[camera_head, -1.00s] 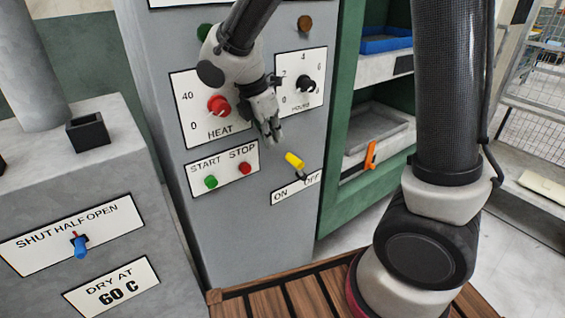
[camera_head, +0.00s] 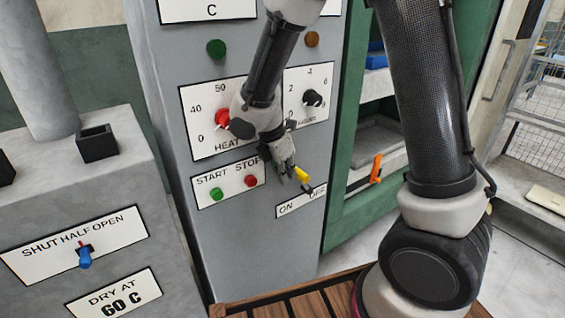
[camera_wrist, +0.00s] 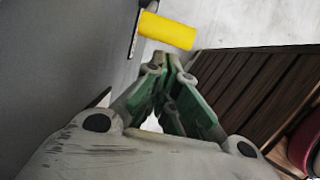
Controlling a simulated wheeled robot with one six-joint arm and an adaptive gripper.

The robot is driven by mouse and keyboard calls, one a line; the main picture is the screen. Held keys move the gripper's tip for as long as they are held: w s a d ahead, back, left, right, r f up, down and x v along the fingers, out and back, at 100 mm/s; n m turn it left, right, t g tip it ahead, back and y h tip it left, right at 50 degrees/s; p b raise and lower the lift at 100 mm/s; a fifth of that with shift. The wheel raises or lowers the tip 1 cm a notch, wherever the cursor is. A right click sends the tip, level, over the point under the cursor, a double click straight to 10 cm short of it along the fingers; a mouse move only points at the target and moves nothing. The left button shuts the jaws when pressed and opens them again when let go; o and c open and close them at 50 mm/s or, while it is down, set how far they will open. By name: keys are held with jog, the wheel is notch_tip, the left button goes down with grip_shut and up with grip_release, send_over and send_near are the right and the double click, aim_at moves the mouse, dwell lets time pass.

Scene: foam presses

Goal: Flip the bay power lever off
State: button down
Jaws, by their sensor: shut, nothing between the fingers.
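The bay power lever has a yellow handle (camera_head: 302,173) and sits on the grey cabinet front above the ON/OFF label (camera_head: 300,201). In the head view the handle tilts up and to the left, with its pivot near the label. My gripper (camera_head: 292,177) is shut and empty, its fingertips just left of the yellow handle. In the wrist view the yellow handle (camera_wrist: 167,31) lies just beyond my shut fingertips (camera_wrist: 165,62). I cannot tell whether they touch it.
The green START button (camera_head: 216,194) and red STOP button (camera_head: 251,181) are close left of my gripper. The red HEAT knob (camera_head: 222,118) and black HOURS knob (camera_head: 312,98) are above. An orange handle (camera_head: 376,168) is to the right, on a green frame. A wooden slatted platform (camera_head: 300,297) lies below.

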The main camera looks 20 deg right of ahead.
jog(key=shift+d+f, duration=0.2)
jog(key=shift+f, duration=0.45)
jog(key=shift+w, duration=0.1)
